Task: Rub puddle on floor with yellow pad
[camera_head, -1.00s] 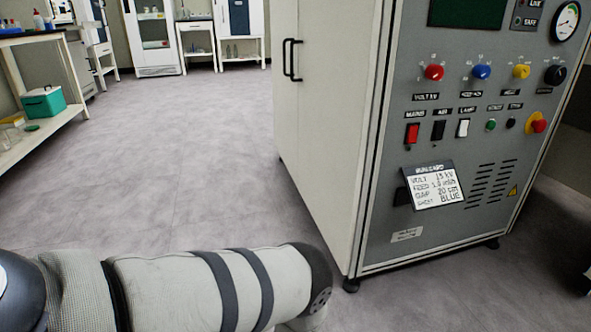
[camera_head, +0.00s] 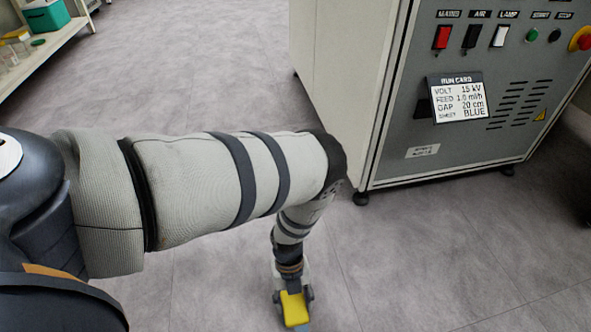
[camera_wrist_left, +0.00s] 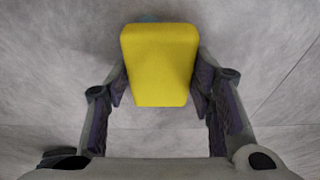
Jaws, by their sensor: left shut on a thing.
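The yellow pad (camera_head: 295,311) is at the bottom of the head view, low over the grey floor. My left gripper (camera_head: 293,295) reaches down from the left arm and is shut on the pad. In the left wrist view the pad (camera_wrist_left: 160,62) sits between the two fingers of the left gripper (camera_wrist_left: 160,80), with the floor behind it. Whether the pad touches the floor I cannot tell. A small bluish patch shows at the pad's far edge in the wrist view; what it is I cannot tell. I cannot make out a puddle. My right gripper is not in view.
A grey cabinet (camera_head: 385,150) with switches and a run card (camera_head: 458,100) stands on feet at the upper right. A shelf bench (camera_head: 62,45) with a green box (camera_head: 45,14) is at the upper left. The floor (camera_head: 430,265) in front of the cabinet is clear.

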